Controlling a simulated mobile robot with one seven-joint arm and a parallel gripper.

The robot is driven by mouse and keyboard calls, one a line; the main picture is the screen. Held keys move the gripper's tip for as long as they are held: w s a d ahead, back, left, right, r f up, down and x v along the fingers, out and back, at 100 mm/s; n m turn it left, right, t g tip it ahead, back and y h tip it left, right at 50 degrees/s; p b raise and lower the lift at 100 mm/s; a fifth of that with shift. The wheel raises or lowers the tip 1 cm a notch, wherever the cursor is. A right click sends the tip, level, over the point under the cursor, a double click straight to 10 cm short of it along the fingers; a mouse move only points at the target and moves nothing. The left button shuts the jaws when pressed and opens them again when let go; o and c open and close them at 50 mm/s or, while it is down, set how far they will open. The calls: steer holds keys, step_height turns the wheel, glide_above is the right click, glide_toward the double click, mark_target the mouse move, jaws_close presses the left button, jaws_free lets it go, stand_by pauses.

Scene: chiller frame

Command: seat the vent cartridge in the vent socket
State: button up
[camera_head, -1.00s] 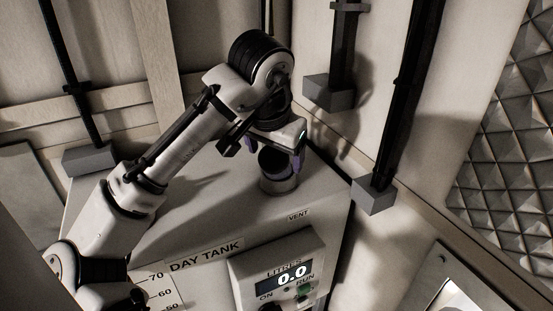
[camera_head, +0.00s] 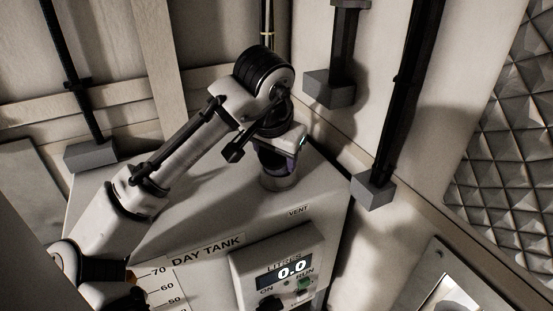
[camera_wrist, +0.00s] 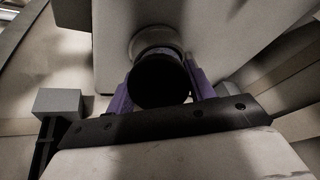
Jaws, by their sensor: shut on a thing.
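My gripper (camera_wrist: 160,88) shows in the wrist view with its two purple fingers on either side of a dark round vent cartridge (camera_wrist: 160,80), and it is shut on it. In the head view my gripper (camera_head: 277,160) points down over the tank top near the VENT label. The vent socket is a pale metal collar (camera_head: 279,181) on the tank top, directly under the cartridge. The collar's rim (camera_wrist: 152,35) also shows behind the cartridge in the wrist view. The cartridge's lower end is at the collar; how deep it sits inside cannot be told.
The day tank (camera_head: 210,215) has a panel (camera_head: 285,270) reading 0.0 litres at its front. Dark posts on grey blocks stand at the right (camera_head: 373,191), behind (camera_head: 329,88) and left (camera_head: 91,154). A wall is close behind the gripper.

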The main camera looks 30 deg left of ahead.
steer(key=shift+r, duration=0.1)
step_height(320, 180, up, 20)
steer(key=b, duration=0.2)
stand_by(0.4)
